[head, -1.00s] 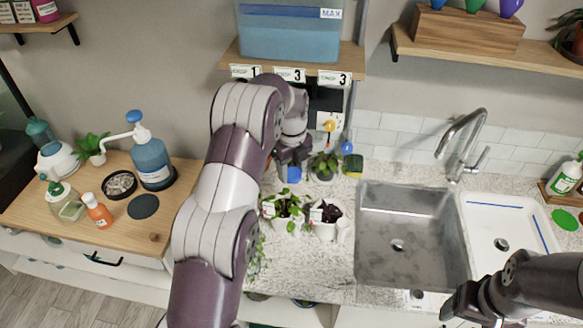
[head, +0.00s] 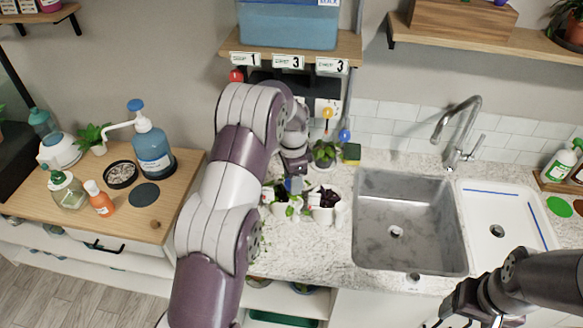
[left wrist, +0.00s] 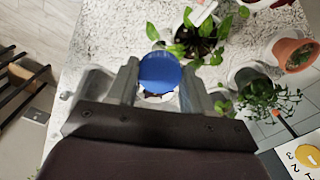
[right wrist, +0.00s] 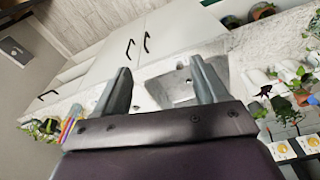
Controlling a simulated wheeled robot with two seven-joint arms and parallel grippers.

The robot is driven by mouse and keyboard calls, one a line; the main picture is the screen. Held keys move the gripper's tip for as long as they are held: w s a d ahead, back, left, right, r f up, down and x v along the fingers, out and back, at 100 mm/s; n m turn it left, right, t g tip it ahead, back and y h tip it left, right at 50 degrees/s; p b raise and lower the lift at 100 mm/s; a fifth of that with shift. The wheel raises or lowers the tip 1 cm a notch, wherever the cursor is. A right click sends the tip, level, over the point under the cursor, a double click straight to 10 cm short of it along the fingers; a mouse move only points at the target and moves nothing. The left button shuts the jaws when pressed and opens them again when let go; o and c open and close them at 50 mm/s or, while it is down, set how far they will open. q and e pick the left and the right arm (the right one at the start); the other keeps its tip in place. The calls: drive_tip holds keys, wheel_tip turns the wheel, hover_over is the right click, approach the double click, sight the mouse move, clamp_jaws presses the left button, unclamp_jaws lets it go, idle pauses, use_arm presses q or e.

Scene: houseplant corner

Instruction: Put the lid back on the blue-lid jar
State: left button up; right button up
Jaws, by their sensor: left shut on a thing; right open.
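The blue lid (left wrist: 160,71) is between the fingers of my left gripper (left wrist: 158,78), which is shut on it. In the left wrist view a pale round rim with dark contents (left wrist: 157,95) shows partly behind the lid. I cannot tell whether this is the jar, or whether the lid touches it. My right gripper (right wrist: 160,82) is open and empty, with its fingers apart, at the lower right of the head view.
A white pot with a dark plant (head: 326,214) stands right of the lid, and a leafy pot (left wrist: 205,32) is beside it. A sponge (head: 351,153) lies near the wall. The sink (head: 395,232) is to the right. The counter front (head: 305,238) is clear.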

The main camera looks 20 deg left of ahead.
use_arm(q)
drive_tip(key=s+d+f+n+b, duration=0.2)
drive_tip(key=s+f+n, duration=0.1)
drive_tip(key=f, duration=0.1)
drive_tip(key=s+d+f+n+b, duration=0.2)
drive_tip(key=s+f+n+b, duration=0.1)
drive_tip(key=f, duration=0.2)
drive_tip(key=s+d+f+n+b, duration=0.2)
drive_tip(key=s+f+n+b, duration=0.1)
drive_tip(key=f+n, duration=0.1)
drive_tip(key=shift+s+d+f, duration=0.2)
drive_tip(key=shift+s+f, duration=0.05)
drive_tip(key=shift+f, duration=0.3)
drive_tip(key=shift+d+f, duration=0.1)
drive_tip(key=shift+d, duration=0.05)
drive_tip(key=shift+w, duration=0.2)
